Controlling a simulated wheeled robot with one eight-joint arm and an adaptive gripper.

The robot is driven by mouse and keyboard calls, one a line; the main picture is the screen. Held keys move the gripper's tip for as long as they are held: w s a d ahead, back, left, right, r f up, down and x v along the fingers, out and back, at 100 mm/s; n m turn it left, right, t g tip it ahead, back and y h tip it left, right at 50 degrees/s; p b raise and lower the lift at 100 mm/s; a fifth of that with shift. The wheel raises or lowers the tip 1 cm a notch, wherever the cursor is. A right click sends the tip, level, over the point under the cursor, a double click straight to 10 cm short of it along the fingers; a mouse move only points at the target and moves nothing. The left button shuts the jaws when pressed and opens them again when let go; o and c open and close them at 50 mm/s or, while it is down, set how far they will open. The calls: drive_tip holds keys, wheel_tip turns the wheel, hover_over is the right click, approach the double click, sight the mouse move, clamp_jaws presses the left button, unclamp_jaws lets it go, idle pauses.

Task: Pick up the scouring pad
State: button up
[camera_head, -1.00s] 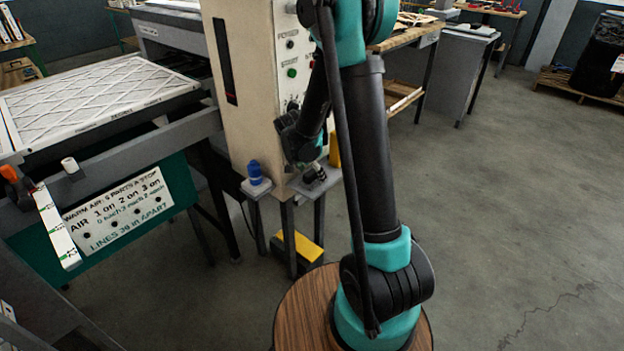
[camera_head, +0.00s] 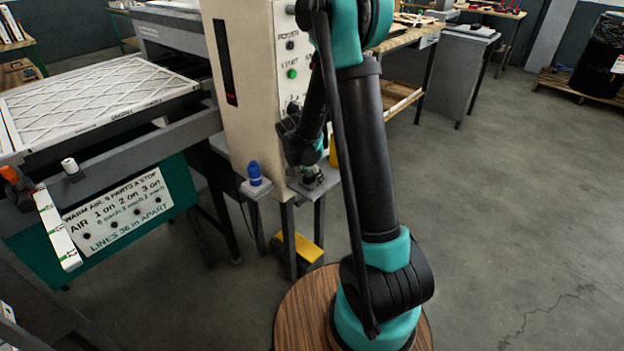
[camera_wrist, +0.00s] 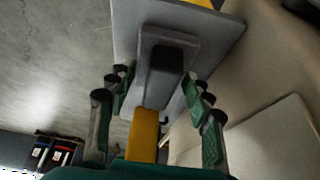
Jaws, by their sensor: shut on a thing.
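The scouring pad seems to be the dark grey block (camera_wrist: 166,56) between my fingertips in the wrist view. My gripper (camera_wrist: 158,82) has its green fingers on both sides of it and is shut on it. A grey shelf (camera_wrist: 224,36) lies behind the block. I cannot tell whether the block still touches that shelf. In the head view my gripper (camera_head: 313,178) is low over the small shelf (camera_head: 318,188) on the front of the beige machine. The block is small and mostly hidden there by my gripper.
A blue bottle (camera_head: 255,173) stands on a second small shelf just left. A yellow item (camera_head: 333,152) is close behind my gripper. A yellow-topped box (camera_head: 302,247) lies on the floor below. The beige machine (camera_head: 250,105) rises close behind. Floor to the right is clear.

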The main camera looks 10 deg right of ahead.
drive_tip(key=shift+s+d+r, duration=0.15)
drive_tip(key=shift+r, duration=0.3)
wheel_tip(320, 180, up, 6)
drive_tip(key=shift+r, duration=0.15)
drive_tip(key=s+d, duration=1.2)
drive_tip(key=s, duration=0.3)
drive_tip(key=shift+d, duration=0.15)
drive_tip(key=shift+s, duration=0.1)
